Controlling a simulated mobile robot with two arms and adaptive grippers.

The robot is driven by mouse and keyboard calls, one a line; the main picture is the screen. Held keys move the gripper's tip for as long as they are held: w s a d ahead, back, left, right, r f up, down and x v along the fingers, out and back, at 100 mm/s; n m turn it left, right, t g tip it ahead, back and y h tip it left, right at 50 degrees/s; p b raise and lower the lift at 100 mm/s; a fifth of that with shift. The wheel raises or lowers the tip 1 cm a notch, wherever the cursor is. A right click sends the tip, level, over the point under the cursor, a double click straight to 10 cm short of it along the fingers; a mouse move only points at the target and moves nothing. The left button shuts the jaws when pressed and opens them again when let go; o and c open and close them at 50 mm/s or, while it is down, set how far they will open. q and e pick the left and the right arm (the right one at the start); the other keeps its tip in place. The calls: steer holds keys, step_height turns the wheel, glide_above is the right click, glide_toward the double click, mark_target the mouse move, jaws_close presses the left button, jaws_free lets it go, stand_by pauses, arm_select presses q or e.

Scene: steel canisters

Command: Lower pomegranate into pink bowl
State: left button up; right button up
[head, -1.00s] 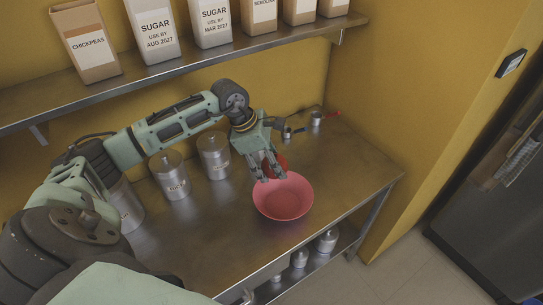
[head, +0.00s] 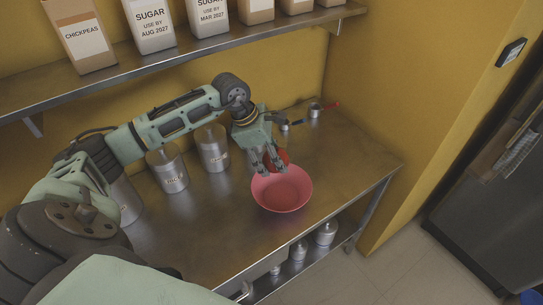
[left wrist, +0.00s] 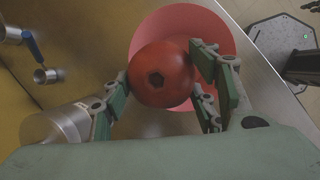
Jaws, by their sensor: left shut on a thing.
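The pink bowl (head: 283,196) stands upright on the steel table, near its front edge. My left gripper (head: 270,165) is shut on the red pomegranate (head: 281,157), at the bowl's back rim in the head view. In the left wrist view the pomegranate (left wrist: 161,75) sits between the fingers, its dark crown facing the camera, and overlaps the pink bowl (left wrist: 195,25) behind it. Most of the bowl's inside shows empty in the head view. I cannot tell whether the fruit touches the bowl. My right gripper is not seen clearly enough in any view to name it.
Steel canisters (head: 212,150) stand along the wall behind my left arm. A small steel cup (head: 315,110) and a red-handled item lie at the back right corner. A shelf (head: 190,58) with cartons runs above. The table's right end is clear.

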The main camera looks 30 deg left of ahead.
mark_target(273, 169)
arm_select(q)
steer(key=shift+f, duration=0.1)
steer(key=shift+f+b, duration=2.4)
steer(key=shift+f, duration=0.15)
steer(key=shift+f, duration=0.15)
steer(key=shift+f+b, duration=1.25)
steer(key=shift+f, duration=0.05)
